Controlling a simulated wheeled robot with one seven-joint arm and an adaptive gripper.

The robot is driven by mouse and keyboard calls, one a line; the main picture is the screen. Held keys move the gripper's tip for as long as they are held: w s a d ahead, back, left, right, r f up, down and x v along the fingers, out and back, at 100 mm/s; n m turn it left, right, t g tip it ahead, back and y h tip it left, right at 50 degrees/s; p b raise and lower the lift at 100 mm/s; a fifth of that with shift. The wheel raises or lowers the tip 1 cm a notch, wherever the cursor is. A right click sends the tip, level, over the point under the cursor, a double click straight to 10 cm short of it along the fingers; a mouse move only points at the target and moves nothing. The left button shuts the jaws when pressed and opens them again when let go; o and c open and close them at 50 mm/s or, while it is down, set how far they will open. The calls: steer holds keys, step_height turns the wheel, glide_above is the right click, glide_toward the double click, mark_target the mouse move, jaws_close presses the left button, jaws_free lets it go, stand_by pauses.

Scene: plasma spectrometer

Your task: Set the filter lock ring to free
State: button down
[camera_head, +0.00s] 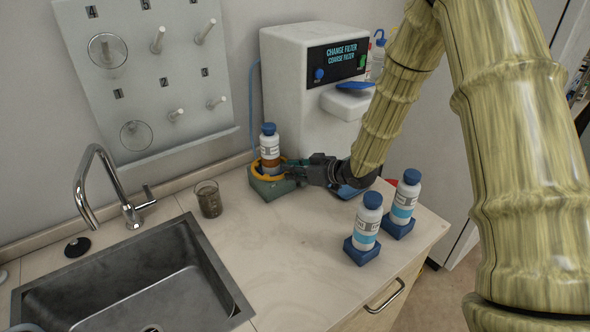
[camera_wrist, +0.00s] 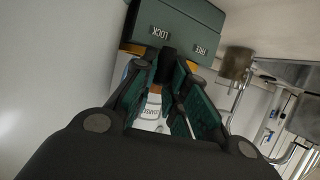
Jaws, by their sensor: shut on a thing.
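The yellow filter lock ring (camera_head: 257,172) sits around the lower part of a bottle with a blue cap and brown band (camera_head: 269,143), on a dark green base block (camera_head: 270,190). My gripper (camera_head: 294,170) reaches the ring from the right. In the wrist view the green block (camera_wrist: 178,22) carries the words LOCK and FREE. A dark tab (camera_wrist: 168,56) stands between the two words, and my gripper (camera_wrist: 167,78) is shut on it. Yellow parts of the ring (camera_wrist: 126,66) show beside the fingers. The fingers hide much of the ring and bottle.
The white machine (camera_head: 298,70) behind reads CHANGE FILTER, COARSE FILTER. A glass beaker (camera_head: 208,198) stands left of the block, near the sink (camera_head: 130,285). Two blue-capped bottles (camera_head: 367,222) (camera_head: 404,198) stand on blue bases at the right. The front middle counter is clear.

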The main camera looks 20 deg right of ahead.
steer(key=shift+s+a+r+b, duration=0.15)
steer(key=shift+s+a, duration=0.2)
steer(key=shift+a, duration=0.55)
steer(key=shift+s+a+f+b, duration=0.15)
steer(key=shift+s+a, duration=0.15)
steer(key=shift+a, duration=0.65)
steer(key=shift+s+a+r+b, duration=0.15)
steer(key=shift+s+a, duration=0.2)
steer(key=shift+a, duration=0.65)
steer(key=c, duration=1.7)
jaws_free()
steer(key=shift+w+r, duration=0.1)
